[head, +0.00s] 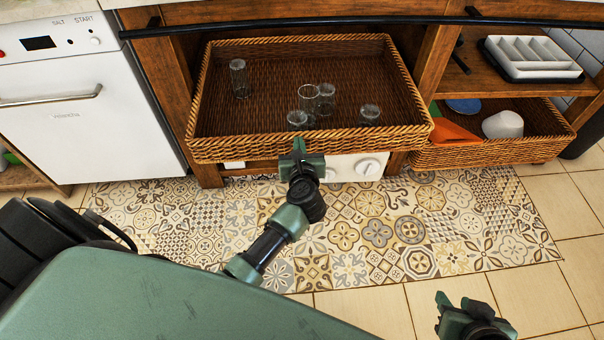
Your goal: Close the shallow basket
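The shallow basket (407,130) is a wide brown wicker drawer, pulled out from the wooden shelving in the upper middle of the head view. Several clear glasses stand in it, such as one glass (239,78) at the left. My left gripper (300,150) is at the basket's front wall, near the middle of its width. I cannot tell whether it touches the wicker or whether its fingers are apart. My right gripper (456,303) is low at the right, above the tiled floor and away from the basket. Its fingers stand apart and hold nothing.
A white dishwasher (90,110) stands left of the basket. A lower wicker basket (490,153) at the right holds an orange item (453,132) and a white cup (503,125). A white cutlery tray (535,70) is on the shelf above. A patterned rug (370,235) covers the floor in front.

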